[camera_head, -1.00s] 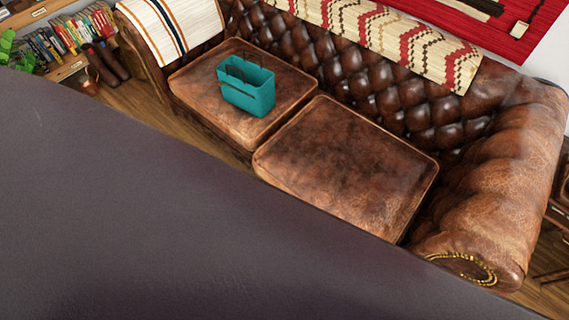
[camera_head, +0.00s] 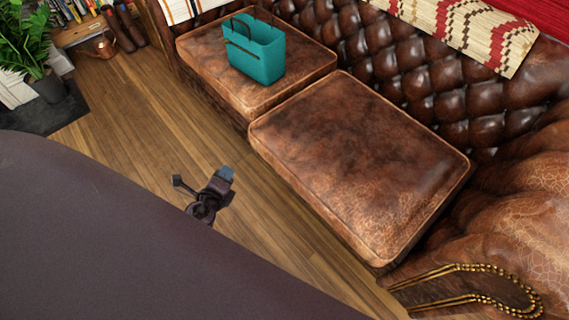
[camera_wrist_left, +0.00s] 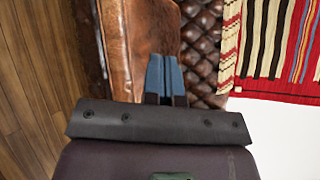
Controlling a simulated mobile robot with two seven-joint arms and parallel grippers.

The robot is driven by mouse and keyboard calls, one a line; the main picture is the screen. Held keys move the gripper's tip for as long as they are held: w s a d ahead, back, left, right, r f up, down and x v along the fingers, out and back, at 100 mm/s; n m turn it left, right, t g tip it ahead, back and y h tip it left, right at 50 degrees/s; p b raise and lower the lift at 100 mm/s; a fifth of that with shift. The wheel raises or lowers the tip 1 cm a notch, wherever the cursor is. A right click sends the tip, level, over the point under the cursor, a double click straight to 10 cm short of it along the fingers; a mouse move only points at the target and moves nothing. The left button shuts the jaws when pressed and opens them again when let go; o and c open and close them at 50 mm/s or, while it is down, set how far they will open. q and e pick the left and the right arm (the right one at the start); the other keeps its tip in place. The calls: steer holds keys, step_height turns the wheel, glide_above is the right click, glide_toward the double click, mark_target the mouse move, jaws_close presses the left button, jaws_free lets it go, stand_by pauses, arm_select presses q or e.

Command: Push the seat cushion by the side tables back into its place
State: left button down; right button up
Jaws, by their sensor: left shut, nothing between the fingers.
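The seat cushion (camera_head: 360,160), brown worn leather, lies at the right end of the sofa in the head view. Its front edge sticks out over the floor, further forward than the left cushion (camera_head: 285,90). A gap shows between its right side and the sofa arm. My left gripper (camera_head: 222,180) is over the floor in front of the sofa, left of the cushion and apart from it. Its blue fingers are shut and empty in the left wrist view (camera_wrist_left: 165,78), with brown leather seating (camera_wrist_left: 150,40) beyond them. My right gripper is out of view. No side tables show now.
A teal bag (camera_head: 255,50) stands on the left cushion. The tufted backrest (camera_head: 420,85) and rolled arm (camera_head: 520,220) bound the right cushion. Wood floor (camera_head: 150,130) in front is clear. A potted plant (camera_head: 45,85) stands far left.

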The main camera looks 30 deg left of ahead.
arm_select(q)
step_height(320, 180, down, 12)
steer(key=w+m+t+h+b, duration=0.1)
steer(key=m+t+h+b, duration=0.15)
steer(key=m+b, duration=0.55)
steer(key=m+h+b, duration=0.6)
steer(key=m+h, duration=0.2)
steer(key=m, duration=0.4)
glide_toward(295, 160)
steer(key=shift+t+y+x, duration=0.25)
steer(key=shift+x, duration=0.55)
steer(key=shift+d+f, duration=0.1)
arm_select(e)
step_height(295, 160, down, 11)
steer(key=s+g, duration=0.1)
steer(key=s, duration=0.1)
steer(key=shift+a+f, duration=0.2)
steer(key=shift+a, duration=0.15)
arm_select(q)
steer(key=shift+x, duration=3.8)
steer(key=shift+d, duration=0.1)
